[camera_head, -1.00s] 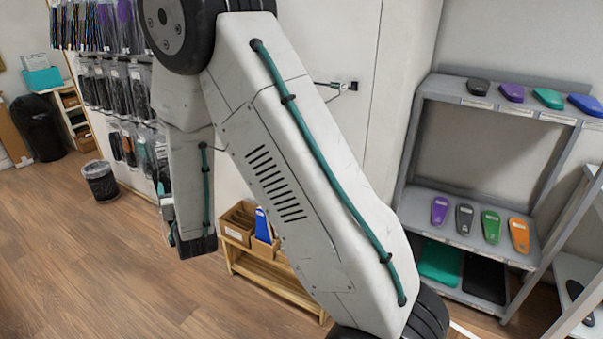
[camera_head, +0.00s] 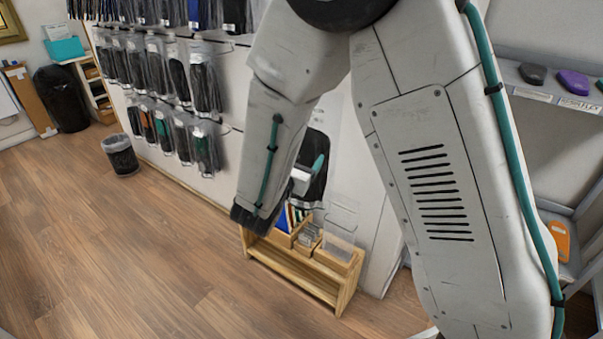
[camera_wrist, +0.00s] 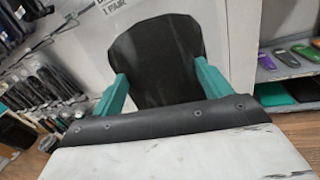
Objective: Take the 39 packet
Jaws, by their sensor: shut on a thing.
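My gripper (camera_wrist: 161,78) is shut on a clear packet (camera_wrist: 150,48) with a black insole in it. One teal finger is on each side of the packet. A white header with a partly cut-off "1 PAIR" print shows at the packet's top edge. I cannot read a size number on it. In the head view, the held packet (camera_head: 317,184) shows partly behind my arm, above the small wooden rack, apart from the hanging rows.
Several rows of hanging packets (camera_head: 150,72) line the wall at left. A low wooden rack (camera_head: 310,279) with boxes stands below my gripper. A grey shelf (camera_wrist: 296,82) with coloured insoles is at right. A waste bin (camera_head: 121,158) stands on the open floor at left.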

